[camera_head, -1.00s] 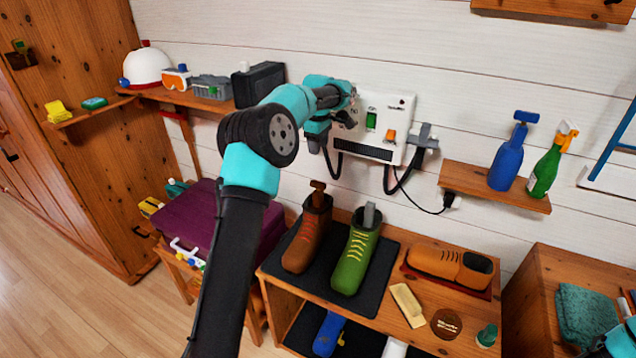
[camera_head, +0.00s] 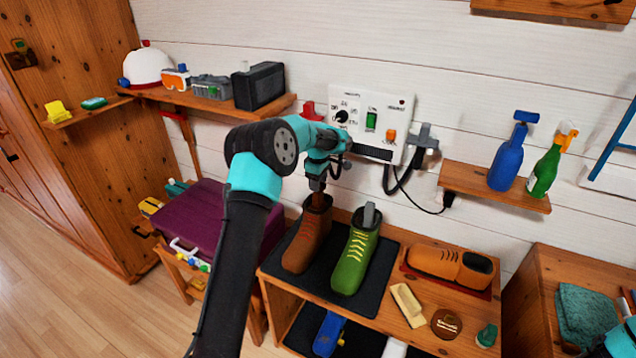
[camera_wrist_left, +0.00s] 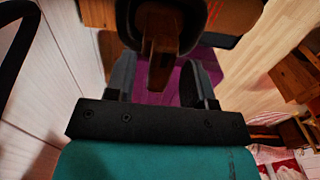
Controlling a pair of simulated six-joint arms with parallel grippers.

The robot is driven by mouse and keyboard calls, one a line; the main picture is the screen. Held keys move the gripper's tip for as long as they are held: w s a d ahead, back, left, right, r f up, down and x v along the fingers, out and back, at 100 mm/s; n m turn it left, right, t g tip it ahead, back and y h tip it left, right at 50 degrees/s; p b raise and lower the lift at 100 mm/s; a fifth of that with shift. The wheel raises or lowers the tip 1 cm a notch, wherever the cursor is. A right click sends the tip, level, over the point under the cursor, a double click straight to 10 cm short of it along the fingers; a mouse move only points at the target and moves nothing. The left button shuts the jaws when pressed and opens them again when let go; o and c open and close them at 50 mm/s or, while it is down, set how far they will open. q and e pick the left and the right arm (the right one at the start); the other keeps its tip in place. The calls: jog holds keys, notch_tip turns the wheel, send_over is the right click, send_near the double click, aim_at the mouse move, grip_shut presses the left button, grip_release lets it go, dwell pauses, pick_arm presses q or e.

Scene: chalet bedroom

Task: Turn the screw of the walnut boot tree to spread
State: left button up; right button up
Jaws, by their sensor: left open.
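The walnut boot tree (camera_head: 318,200) stands in the brown boot (camera_head: 303,247) on the dark mat (camera_head: 272,262); only its top shows above the boot opening. My left gripper (camera_head: 318,184) points down right over it. In the left wrist view the brown end of the boot tree (camera_wrist_left: 161,68) lies between the two open fingers of my left gripper (camera_wrist_left: 157,80). Some space shows beside it, and I see no grip on it. The screw itself is hard to make out.
A green boot (camera_head: 354,256) with a grey boot tree stands close to the right. An orange-brown shoe (camera_head: 437,263), a brush (camera_head: 408,305) and a round tin (camera_head: 446,323) lie further right. A wall panel (camera_head: 375,115) with hanging cables is just behind my arm.

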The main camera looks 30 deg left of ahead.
pick_arm(q)
jog(key=shift+f, duration=0.1)
jog(key=shift+c, duration=0.5)
grip_shut()
jog(key=shift+m, duration=0.4)
jog(key=m, duration=1.2)
jog(key=shift+m, duration=2.5)
